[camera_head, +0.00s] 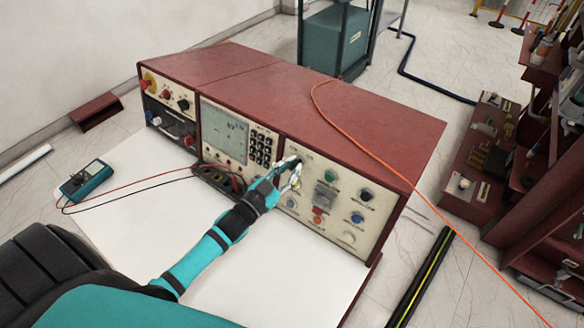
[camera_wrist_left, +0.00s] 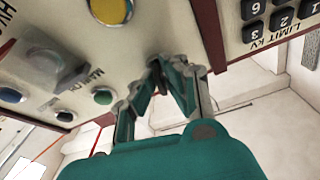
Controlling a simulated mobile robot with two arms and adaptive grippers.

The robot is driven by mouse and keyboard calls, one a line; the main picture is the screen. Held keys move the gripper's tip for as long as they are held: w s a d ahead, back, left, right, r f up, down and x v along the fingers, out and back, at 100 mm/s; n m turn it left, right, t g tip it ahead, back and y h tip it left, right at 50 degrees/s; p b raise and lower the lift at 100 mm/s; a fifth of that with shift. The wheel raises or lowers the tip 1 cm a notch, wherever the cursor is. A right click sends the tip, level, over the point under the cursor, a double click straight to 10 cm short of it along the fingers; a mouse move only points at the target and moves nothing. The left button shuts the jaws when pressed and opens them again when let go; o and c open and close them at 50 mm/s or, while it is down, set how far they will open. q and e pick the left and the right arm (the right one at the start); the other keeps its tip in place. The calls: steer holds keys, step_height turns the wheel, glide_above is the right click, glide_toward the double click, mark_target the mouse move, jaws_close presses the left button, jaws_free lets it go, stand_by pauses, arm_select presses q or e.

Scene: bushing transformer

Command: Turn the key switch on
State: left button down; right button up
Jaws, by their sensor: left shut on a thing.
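The red control console (camera_head: 385,125) has a cream front panel with buttons, lamps and knobs. My left gripper (camera_head: 292,170) reaches the upper left of its right-hand panel section. In the left wrist view, my left gripper (camera_wrist_left: 165,68) has its fingertips closed together against the panel on a small dark part (camera_wrist_left: 156,76), which appears to be the key switch. The fingers hide most of it, so its turn angle cannot be read. A green button (camera_head: 331,175) sits to the right of the gripper; a yellow lamp (camera_wrist_left: 112,10) is close by in the wrist view. My right gripper is not in view.
A teal multimeter (camera_head: 88,180) with red and black leads lies on the white tabletop (camera_head: 140,222). An orange cable (camera_head: 345,112) crosses the console top. The display and keypad section (camera_head: 224,132) is left of the gripper. A red equipment rack (camera_head: 535,170) stands at right.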

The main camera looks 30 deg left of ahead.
arm_select(q)
steer(key=m+g+h, duration=0.1)
steer(key=m, duration=0.2)
steer(key=m+h+p, duration=0.1)
steer(key=m, duration=0.3)
steer(key=shift+a+m+g, duration=0.15)
steer(key=shift+m+g, duration=0.15)
steer(key=shift+g, duration=0.1)
steer(key=shift+m, duration=0.3)
steer(key=c, duration=1.5)
jaws_free()
steer(key=shift+o, duration=0.2)
steer(key=v, duration=1.2)
steer(key=shift+a, duration=0.2)
steer(key=shift+w, duration=0.1)
